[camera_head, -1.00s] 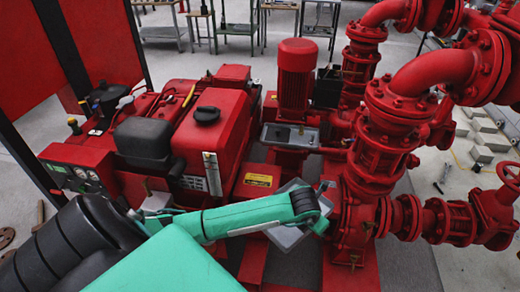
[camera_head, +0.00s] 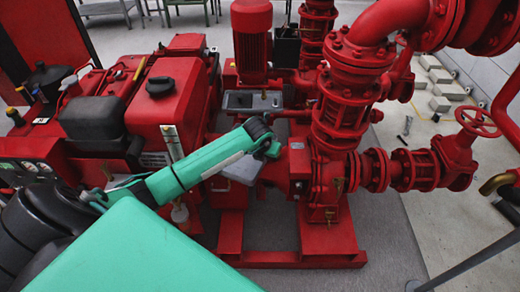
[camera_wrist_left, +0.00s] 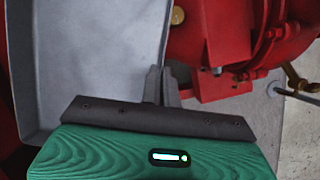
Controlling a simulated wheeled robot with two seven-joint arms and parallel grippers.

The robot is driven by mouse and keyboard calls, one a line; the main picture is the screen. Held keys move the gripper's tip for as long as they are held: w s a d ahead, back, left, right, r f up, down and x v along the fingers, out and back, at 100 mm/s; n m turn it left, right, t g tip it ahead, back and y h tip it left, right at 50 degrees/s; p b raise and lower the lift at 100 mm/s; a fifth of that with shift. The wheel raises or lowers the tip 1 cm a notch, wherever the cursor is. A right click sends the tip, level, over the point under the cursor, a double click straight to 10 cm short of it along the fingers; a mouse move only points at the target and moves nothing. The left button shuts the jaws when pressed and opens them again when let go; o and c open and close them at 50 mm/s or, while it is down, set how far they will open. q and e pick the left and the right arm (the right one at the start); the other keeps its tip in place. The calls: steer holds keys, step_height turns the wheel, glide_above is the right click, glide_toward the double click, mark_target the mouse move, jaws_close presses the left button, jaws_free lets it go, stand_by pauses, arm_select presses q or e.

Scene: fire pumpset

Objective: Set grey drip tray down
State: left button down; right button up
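The grey drip tray (camera_head: 240,171) shows in the head view just below the end of my left arm, partly hidden by the arm, in front of the red pumpset. In the left wrist view the tray (camera_wrist_left: 95,60) fills the left side, with its raised rim reaching the fingers. My left gripper (camera_wrist_left: 162,85) is closed on this rim. In the head view the left gripper (camera_head: 268,150) is seen from behind, and its fingers are hard to make out. Whether the tray touches anything below is hidden. My right gripper is not in view.
The red pump casing (camera_head: 325,185) and a flanged valve (camera_head: 415,168) stand close right of the tray. The red engine (camera_head: 180,110) is to the left. A grey metal box (camera_head: 252,102) sits behind. Grey floor (camera_head: 385,225) is clear at the front right.

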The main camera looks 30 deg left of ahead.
arm_select(q)
steer(key=w+a, duration=0.1)
steer(key=a, duration=0.1)
steer(key=w+a, duration=0.1)
steer(key=a, duration=0.1)
steer(key=shift+w+b, duration=0.3)
steer(key=shift+w, duration=0.05)
steer(key=shift+d+f, duration=0.1)
steer(key=shift+f, duration=0.55)
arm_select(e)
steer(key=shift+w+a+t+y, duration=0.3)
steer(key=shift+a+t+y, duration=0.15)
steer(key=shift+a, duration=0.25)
arm_select(q)
steer(key=shift+f, duration=0.15)
steer(key=c, duration=1.7)
jaws_free()
steer(key=shift+s, duration=0.1)
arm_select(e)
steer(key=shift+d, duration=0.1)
